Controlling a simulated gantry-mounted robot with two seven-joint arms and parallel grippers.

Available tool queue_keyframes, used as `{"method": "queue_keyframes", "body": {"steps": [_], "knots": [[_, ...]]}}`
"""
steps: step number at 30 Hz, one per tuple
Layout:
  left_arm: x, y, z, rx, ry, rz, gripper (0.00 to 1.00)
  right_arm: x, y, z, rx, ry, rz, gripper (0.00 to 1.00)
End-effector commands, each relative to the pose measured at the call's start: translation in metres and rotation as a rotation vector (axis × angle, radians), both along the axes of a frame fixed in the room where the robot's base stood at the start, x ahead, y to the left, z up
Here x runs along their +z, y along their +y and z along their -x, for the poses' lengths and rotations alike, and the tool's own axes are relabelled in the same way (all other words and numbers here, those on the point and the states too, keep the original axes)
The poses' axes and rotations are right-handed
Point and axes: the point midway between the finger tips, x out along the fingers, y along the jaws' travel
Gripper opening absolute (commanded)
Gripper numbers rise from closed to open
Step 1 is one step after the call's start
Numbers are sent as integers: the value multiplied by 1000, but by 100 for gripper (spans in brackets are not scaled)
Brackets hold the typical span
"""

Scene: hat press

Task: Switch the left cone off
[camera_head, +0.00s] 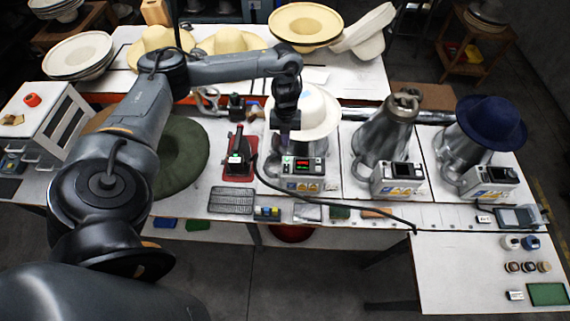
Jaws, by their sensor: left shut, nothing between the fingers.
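The left cone (270,135) is a grey metal form with a cream hat (318,112) on it, partly hidden behind my arm. Its control box (303,170) stands in front, with a lit red display and a green light. My left gripper (284,142) hangs down just behind and above the left part of that box. It is shut and empty; I cannot tell whether it touches the box. My right gripper is not in view.
The bare middle cone (383,132) and the right cone with a navy hat (492,122) have unlit-looking boxes. A red-based iron (238,158) stands left of the lit box. A dark cable (335,205) crosses the table front. A green hat (182,157) lies left.

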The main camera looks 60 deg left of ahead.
Motion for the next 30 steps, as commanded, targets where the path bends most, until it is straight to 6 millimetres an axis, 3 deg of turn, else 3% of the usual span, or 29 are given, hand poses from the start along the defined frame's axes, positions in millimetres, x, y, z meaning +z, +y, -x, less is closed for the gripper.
{"method": "queue_keyframes", "body": {"steps": [11, 15, 30], "knots": [[-15, -2, 1, -1, 3, 1, 0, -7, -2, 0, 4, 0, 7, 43], [-32, -5, 3, 0, 5, 2, 0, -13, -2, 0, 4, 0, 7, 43], [-114, -15, 9, 0, 3, 1, 0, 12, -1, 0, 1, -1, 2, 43]]}}
